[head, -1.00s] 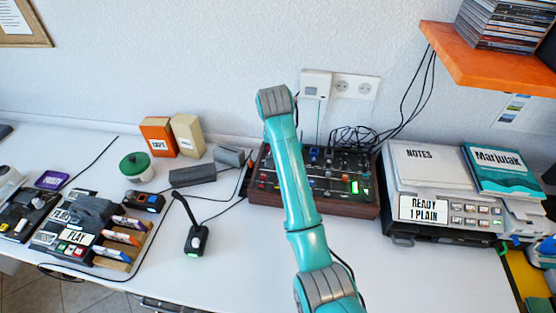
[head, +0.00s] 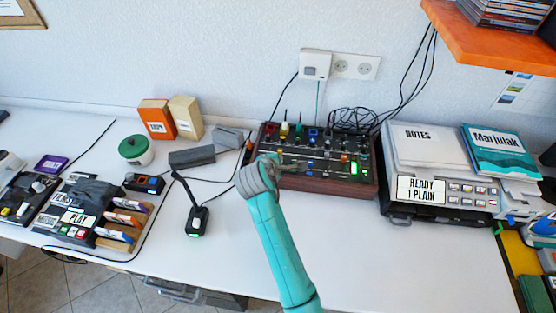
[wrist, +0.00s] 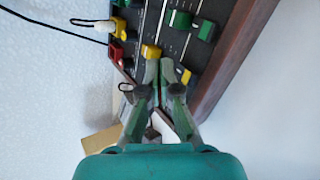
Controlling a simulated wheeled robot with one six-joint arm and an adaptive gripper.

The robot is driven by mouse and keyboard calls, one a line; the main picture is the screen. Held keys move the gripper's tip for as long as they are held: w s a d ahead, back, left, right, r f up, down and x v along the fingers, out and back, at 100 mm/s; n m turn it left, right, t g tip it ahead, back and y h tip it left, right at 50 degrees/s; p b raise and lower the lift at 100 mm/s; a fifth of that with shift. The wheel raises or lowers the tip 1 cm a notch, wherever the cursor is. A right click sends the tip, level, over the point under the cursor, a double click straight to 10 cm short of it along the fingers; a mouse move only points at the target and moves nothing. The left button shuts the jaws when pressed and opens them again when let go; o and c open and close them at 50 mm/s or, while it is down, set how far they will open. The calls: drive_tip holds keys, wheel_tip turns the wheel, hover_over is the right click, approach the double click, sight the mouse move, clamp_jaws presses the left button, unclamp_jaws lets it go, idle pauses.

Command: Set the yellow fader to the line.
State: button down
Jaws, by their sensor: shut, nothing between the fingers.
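The mixer (head: 325,198) is a dark panel with wooden sides, standing on the white desk against the wall. In the wrist view a yellow fader cap (wrist: 151,52) sits on the panel just beyond my gripper (wrist: 160,64), slightly left of its tips. My gripper is shut and empty, its fingertips close over the panel; I cannot tell whether they touch the cap. Another yellow piece (wrist: 184,76) shows to the right of the fingers, partly hidden. In the head view my arm hides the gripper and the panel's lower left corner. I cannot pick out the line.
Green caps (wrist: 180,19) and a red cap (wrist: 116,51) stand near the fingers. A printer (head: 440,190) is right of the mixer, a desk microphone (head: 197,220) left of it. Cables (head: 352,122) lie behind.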

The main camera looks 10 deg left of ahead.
sight(280, 153)
drive_tip(key=shift+s+f+n+t, duration=0.25)
drive_tip(key=shift+s+n+t, duration=0.25)
drive_tip(key=shift+n, duration=0.7)
drive_tip(key=s+n+t+y, duration=0.1)
drive_tip(key=s+n+t, duration=0.35)
drive_tip(key=n, duration=0.85)
drive_tip(key=shift+g, duration=0.55)
drive_tip(key=x, duration=0.8)
drive_tip(key=shift+w+a+f, duration=0.1)
drive_tip(key=shift+w+a, duration=0.05)
drive_tip(key=shift+a, duration=0.05)
drive_tip(key=shift+w, duration=0.1)
drive_tip(key=shift+w, duration=0.65)
